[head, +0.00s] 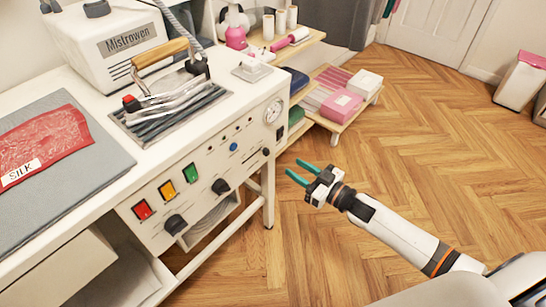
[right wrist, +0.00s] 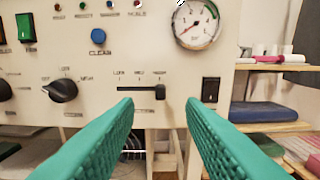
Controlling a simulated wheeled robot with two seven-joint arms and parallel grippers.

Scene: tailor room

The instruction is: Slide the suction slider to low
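The suction slider (right wrist: 160,92) is a small black knob on a dark horizontal slot in the white control panel (right wrist: 85,110). It sits at the right end of the slot, under the last of the labels, which seem to read low, med and high. My right gripper (head: 297,170) has teal fingers, is open and empty, and points at the panel from the right. In the right wrist view its fingertips (right wrist: 160,104) frame the slider, one on each side, apart from it. In the head view the slider (head: 265,152) is tiny. My left gripper is not in view.
Right of the slider is a black rocker switch (right wrist: 210,90), with a pressure gauge (right wrist: 197,24) above. Left are a black rotary knob (right wrist: 62,90) and a blue button (right wrist: 98,36). An iron (head: 165,85) rests on the table. A low shelf (head: 340,115) stands behind; wooden floor is clear at right.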

